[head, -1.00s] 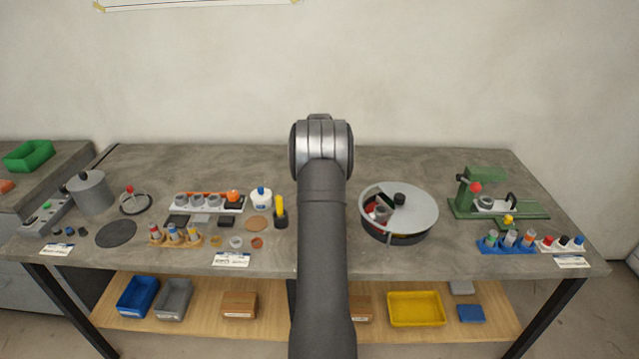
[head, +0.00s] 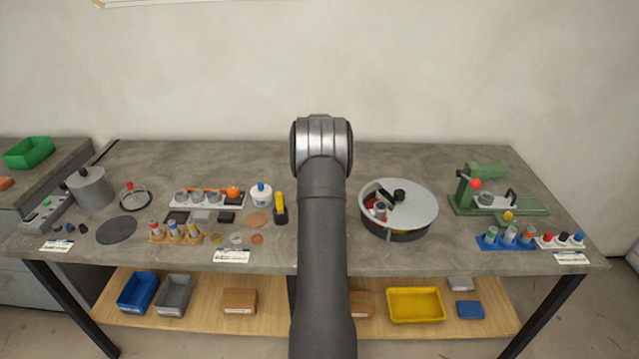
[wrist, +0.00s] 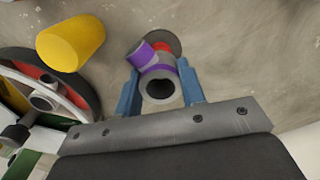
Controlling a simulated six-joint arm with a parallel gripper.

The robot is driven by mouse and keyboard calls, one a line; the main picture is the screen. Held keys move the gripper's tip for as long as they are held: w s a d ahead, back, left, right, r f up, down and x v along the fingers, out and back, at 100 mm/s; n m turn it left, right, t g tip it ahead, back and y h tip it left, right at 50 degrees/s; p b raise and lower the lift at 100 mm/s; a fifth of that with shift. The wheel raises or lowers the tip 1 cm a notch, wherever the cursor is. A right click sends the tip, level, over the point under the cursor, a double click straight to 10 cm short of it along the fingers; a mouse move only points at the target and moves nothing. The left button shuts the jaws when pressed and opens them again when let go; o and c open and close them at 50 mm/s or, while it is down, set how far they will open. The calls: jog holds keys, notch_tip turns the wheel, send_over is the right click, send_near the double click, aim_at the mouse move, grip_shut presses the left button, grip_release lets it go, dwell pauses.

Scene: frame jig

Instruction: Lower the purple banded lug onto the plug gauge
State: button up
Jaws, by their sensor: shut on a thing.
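In the head view my arm hides the gripper and the lug.
In the wrist view a yellow cylinder (wrist: 71,42) stands left of the lug, near a round red-lined dish (wrist: 85,82). The head view shows a round pan with a grey lid (head: 418,205) right of my arm, a green fixture (head: 525,205) further right, and several small parts at left.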

jog(key=shift+f, duration=1.15)
jog(key=o, duration=1.2)
jog(key=shift+f, duration=0.1)
jog(key=shift+o, duration=0.2)
jog(key=shift+r, duration=4.55)
jog(key=shift+f, duration=0.1)
jog(key=shift+f, duration=4.25)
jog(key=shift+r, duration=4.45)
